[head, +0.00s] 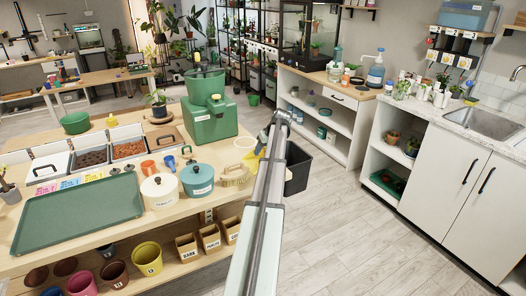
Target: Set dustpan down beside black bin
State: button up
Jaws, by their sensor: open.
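The black bin (298,169) stands on the floor just past the right end of the wooden table, partly hidden behind my arm. A small yellow piece (260,152) shows at the left edge of my arm, by the table's end. Most of it is covered, and I cannot tell whether it is the dustpan. No other dustpan can be made out. My arm rises from the bottom middle to a joint near the bin's upper left. My gripper is not visible, so its place relative to the bin and the yellow piece cannot be seen.
The wooden table (150,222) on the left holds a green tray (82,212), two lidded pots, a scrub brush (236,176) and a green machine (209,120). A white shelf unit (322,122) stands behind the bin. Floor (345,225) right of my arm is clear, up to the sink cabinet (455,185).

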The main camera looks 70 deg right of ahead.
jog(key=v, duration=1.2)
jog(key=shift+a, duration=0.1)
dwell(0.4)
